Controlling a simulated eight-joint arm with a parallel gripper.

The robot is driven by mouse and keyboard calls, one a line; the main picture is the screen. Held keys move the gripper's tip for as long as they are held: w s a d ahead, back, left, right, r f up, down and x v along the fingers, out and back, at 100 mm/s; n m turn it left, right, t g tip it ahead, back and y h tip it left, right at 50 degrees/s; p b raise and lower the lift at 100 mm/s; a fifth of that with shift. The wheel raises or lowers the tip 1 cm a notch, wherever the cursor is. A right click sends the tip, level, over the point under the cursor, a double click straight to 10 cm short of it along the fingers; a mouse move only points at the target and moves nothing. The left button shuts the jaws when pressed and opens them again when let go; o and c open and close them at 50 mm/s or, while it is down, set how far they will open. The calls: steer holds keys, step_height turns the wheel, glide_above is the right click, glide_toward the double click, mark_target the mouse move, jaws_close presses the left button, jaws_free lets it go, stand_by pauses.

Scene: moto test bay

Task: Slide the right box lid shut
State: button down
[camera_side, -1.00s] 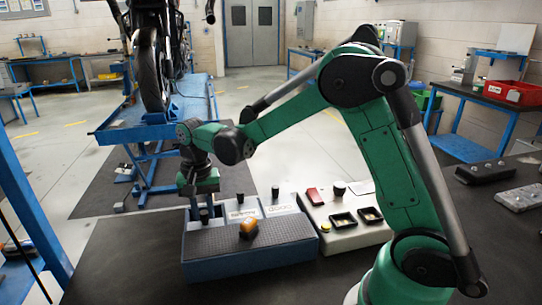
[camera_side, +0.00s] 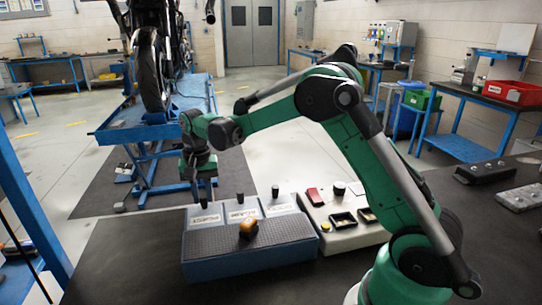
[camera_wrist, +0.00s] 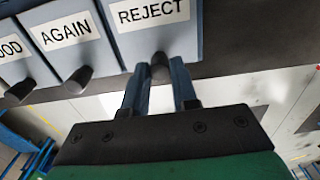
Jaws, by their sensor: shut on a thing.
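The grey-blue box unit (camera_side: 255,262) has three pale lids in a row, each with a dark knob. In the wrist view they read GOOD, AGAIN and REJECT. The REJECT lid (camera_wrist: 150,35) is rightmost there and leftmost in the side view (camera_side: 206,219). My gripper (camera_wrist: 160,80) is shut on the REJECT lid's dark knob (camera_wrist: 160,67), one finger on each side. In the side view that lid lies flat, roughly in line with the AGAIN lid (camera_side: 243,212) and the GOOD lid (camera_side: 280,208), with no open gap seen. The fingertips are small and dark there.
A cream panel (camera_side: 348,236) with dark-rimmed recesses and a red piece stands close to the right. The dark bench top (camera_side: 120,265) is clear to the left.

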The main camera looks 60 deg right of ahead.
steer(key=c, duration=0.8)
jaws_free()
steer(key=shift+r, duration=3.55)
steer(key=shift+s+a+r, duration=0.15)
steer(key=shift+s+r, duration=0.15)
steer(key=shift+s, duration=0.05)
steer(key=s+a+n+t, duration=0.2)
steer(key=s+n+t, duration=0.1)
steer(key=s, duration=0.4)
steer(key=s+a+n+t, duration=0.3)
steer(key=s+n+t, duration=0.1)
steer(key=s+n, duration=0.2)
steer(key=shift+s, duration=0.85)
